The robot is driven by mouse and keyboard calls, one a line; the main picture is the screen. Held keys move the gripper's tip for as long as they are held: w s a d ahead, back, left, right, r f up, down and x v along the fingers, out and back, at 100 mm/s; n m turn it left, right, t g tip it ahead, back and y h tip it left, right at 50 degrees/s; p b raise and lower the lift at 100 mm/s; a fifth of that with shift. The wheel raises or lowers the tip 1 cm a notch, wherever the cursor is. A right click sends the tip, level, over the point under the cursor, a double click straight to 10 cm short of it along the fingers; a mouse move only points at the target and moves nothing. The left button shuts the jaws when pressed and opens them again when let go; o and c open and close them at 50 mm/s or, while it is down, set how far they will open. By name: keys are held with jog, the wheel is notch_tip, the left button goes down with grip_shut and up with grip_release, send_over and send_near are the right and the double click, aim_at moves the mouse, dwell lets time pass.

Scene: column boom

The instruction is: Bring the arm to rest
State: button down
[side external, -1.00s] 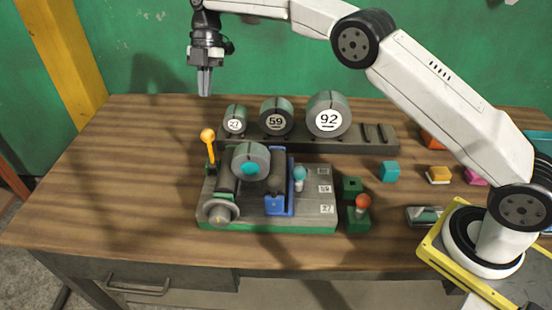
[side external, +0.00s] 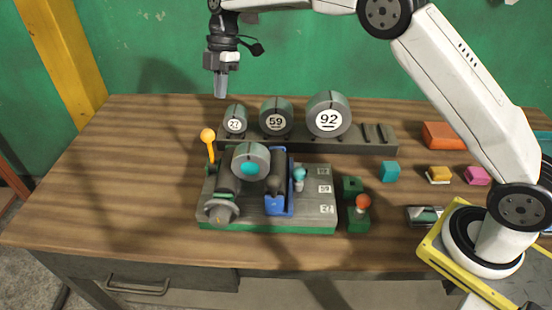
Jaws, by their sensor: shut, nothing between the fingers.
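My gripper (side external: 221,96) is shut and empty. It points down above the back of the table (side external: 90,170), over the left end of the rack, near the cylinder marked 27 (side external: 235,121). A gap seems to lie between the fingertips and that cylinder, though its depth is hard to tell. My arm reaches in from the right, well above the table.
The rack (side external: 370,136) holds cylinders marked 27, 59 (side external: 276,117) and 92 (side external: 328,114). In front stands a fixture (side external: 318,208) with an orange-knobbed lever (side external: 208,136) and blue clamp (side external: 277,206). Coloured blocks, including a teal one (side external: 390,171), lie right. The table's left is clear.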

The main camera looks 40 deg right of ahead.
jog(key=s+d+f+m+t+h, duration=0.1)
jog(key=s+d+f+m, duration=0.2)
jog(key=s+m, duration=0.3)
jog(key=s+d+f+m+t+h, duration=0.1)
jog(key=s+d+m, duration=0.4)
jog(key=s, duration=0.8)
jog(key=s+d+f+m+t+h, duration=0.1)
jog(key=s+d+f+m, duration=0.3)
jog(key=s+m, duration=0.4)
jog(key=shift+s+d+f+m+t+h, duration=0.3)
jog(key=shift+s+d+f+t, duration=0.1)
jog(key=shift+s+f+t, duration=0.3)
